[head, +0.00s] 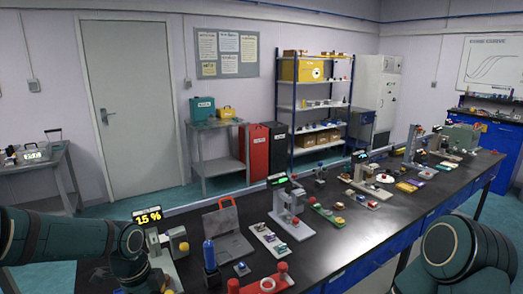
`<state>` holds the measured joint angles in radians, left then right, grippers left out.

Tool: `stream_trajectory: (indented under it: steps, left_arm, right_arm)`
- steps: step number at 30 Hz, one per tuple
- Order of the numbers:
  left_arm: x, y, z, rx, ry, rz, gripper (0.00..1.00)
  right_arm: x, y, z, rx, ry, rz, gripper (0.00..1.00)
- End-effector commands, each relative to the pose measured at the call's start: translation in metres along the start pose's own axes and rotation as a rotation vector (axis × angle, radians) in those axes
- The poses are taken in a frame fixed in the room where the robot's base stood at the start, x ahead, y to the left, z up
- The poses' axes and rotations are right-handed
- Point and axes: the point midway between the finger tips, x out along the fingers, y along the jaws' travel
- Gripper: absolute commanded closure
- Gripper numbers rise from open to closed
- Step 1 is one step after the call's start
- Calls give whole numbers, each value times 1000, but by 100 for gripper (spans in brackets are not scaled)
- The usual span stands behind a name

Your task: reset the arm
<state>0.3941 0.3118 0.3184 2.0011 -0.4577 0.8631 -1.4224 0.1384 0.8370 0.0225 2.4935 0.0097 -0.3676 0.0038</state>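My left arm (65,237) comes in from the left edge and bends downward at a rounded joint over the near left end of the black bench. Its gripper is not visible; the arm runs out of the bottom of the picture. My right arm (458,250) shows as a rounded dark green joint at the bottom right, in front of the bench. Its gripper is also outside the picture. I cannot see anything held by either arm.
The long black bench (345,240) carries several small instruments, including one with a yellow "15 %" display (147,215) beside my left arm. A blue bottle (209,254) and a red-handled item (268,285) stand near its front left. Shelves (312,108) and a door (128,105) are behind.

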Motion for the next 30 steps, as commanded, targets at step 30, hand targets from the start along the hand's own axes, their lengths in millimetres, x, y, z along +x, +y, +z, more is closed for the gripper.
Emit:
stream_trajectory:
  steps: [30]
  left_arm:
    - [332,130,-132,-1764,288,113,37]
  right_arm:
    - [84,31,30,-17,-54,0,32]
